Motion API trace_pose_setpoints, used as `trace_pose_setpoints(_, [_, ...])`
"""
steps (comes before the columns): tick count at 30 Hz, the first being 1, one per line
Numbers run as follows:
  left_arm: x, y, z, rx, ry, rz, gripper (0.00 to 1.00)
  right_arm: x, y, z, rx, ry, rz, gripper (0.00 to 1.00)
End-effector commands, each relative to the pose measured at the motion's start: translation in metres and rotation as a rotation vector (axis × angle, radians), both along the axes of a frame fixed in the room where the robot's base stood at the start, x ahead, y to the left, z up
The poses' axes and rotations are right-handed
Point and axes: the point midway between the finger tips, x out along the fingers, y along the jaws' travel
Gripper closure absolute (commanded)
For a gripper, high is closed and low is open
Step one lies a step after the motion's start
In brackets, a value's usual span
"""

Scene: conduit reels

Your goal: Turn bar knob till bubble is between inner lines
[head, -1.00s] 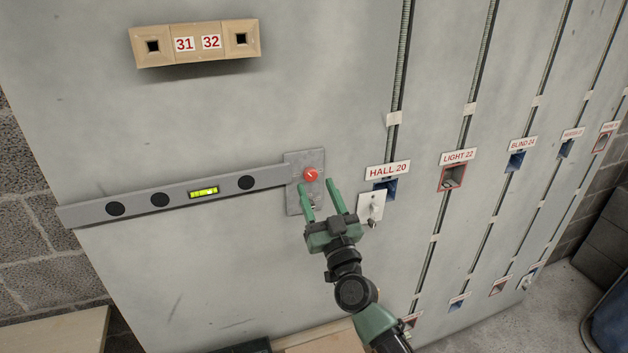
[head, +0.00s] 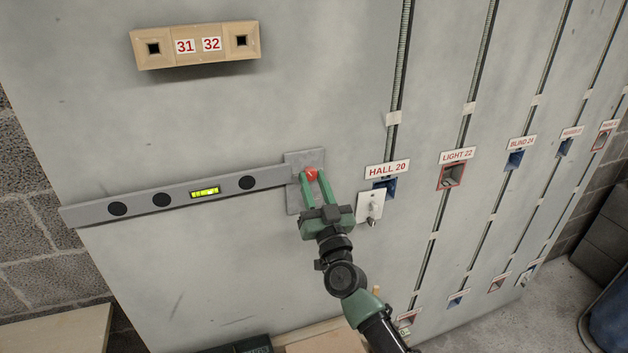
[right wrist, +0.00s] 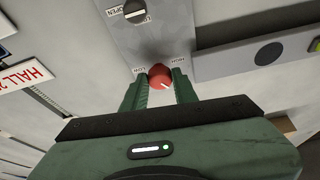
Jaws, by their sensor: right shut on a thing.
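The red bar knob (head: 311,174) sits on a grey metal plate (head: 293,199) at the right end of a grey level bar (head: 88,211) on the wall. My right gripper (head: 312,176) is shut on the knob, one green finger on each side. In the right wrist view the knob (right wrist: 160,77) shows a white pointer mark between LOW and HIGH labels. The bar's vial (head: 205,192) is yellow-green; the bubble's exact place against its lines is too small to tell. My left gripper is not in view.
A white switch plate (head: 370,206) stands close to the right of my gripper, below the HALL 20 sign (head: 387,169). A wooden box labelled 31 and 32 (head: 195,44) is on the wall above. The wall below the bar is clear.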

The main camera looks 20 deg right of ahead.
Motion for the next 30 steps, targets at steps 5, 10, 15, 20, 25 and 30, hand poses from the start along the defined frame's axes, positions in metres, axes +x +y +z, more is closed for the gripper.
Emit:
trace_pose_setpoints(5, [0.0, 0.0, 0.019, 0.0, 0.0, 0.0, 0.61, 0.0, 0.001, 0.003, 0.165, 0.009, -0.001, 1.0])
trace_pose_setpoints(10, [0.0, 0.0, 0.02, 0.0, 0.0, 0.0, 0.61, 0.0, 0.002, 0.0, 0.214, 0.009, 0.0, 1.0])
trace_pose_setpoints(15, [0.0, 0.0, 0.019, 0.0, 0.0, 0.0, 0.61, 0.0, 0.002, 0.0, 0.212, 0.008, 0.0, 1.0])
trace_pose_setpoints(20, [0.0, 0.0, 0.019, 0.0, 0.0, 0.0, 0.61, 0.0, 0.002, 0.0, 0.211, 0.008, 0.0, 0.5])
trace_pose_setpoints(25, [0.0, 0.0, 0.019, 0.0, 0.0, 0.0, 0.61, 0.0, 0.002, 0.0, 0.211, 0.008, 0.0, 0.5])
trace_pose_setpoints(30, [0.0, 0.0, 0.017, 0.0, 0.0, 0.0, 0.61, -0.004, 0.002, -0.003, 0.211, 0.009, 0.0, 0.5])
